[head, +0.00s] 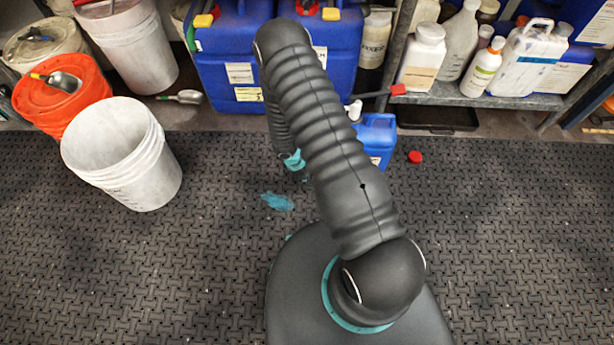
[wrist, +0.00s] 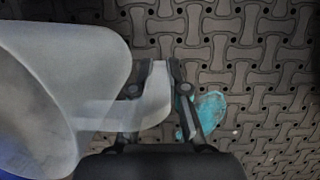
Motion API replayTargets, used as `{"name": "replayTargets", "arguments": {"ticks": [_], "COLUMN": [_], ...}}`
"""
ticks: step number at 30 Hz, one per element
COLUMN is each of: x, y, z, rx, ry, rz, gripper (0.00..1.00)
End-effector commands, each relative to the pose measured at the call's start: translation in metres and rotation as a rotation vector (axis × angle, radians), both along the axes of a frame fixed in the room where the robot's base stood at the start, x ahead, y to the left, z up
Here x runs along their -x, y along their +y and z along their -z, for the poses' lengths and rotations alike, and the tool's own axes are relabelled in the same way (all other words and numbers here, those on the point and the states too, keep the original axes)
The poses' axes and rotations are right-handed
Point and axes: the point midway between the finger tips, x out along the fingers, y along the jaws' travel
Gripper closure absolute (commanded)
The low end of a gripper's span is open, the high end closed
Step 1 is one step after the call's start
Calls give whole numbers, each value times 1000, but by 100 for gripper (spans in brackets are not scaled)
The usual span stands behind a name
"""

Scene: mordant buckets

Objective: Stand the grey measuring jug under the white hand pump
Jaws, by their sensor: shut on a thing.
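The grey measuring jug (wrist: 60,90) fills the left of the wrist view. It looks pale and translucent, with its handle (wrist: 156,108) towards the right. My gripper (wrist: 158,82) is shut on that handle, one finger on each side. The white hand pump (head: 355,110) stands on the blue canister (head: 379,130), partly behind my arm. I cannot tell how far the jug is from the pump or whether it touches the floor.
A teal spill (head: 277,201) lies on the dark mat. A red cap (head: 415,157) lies right of the canister. A white bucket (head: 150,185) stands left, near an orange bucket (head: 50,105). Big blue drums (head: 225,65) and a bottle shelf (head: 490,98) line the back. The right mat is clear.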

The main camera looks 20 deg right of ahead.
Motion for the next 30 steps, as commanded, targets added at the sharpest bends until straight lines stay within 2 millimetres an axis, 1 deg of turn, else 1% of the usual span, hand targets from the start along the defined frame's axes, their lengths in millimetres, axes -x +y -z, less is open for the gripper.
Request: {"name": "replayTargets", "arguments": {"ticks": [4,9,10,11,12,23,26,30], "x": [-1,-1,0,0,0,0,-1,-3], "y": [0,0,0,0,0,0,3,10], "z": [-1,2,2,1,1,-1,-9,-33], "rx": [1,1,0,0,0,0,1,0], "ry": [-2,-2,-1,-1,-1,-1,-3,-4], "rz": [-1,-1,0,0,0,0,-1,-1], "gripper": [100,100,79,71,61,61,61,61]}}
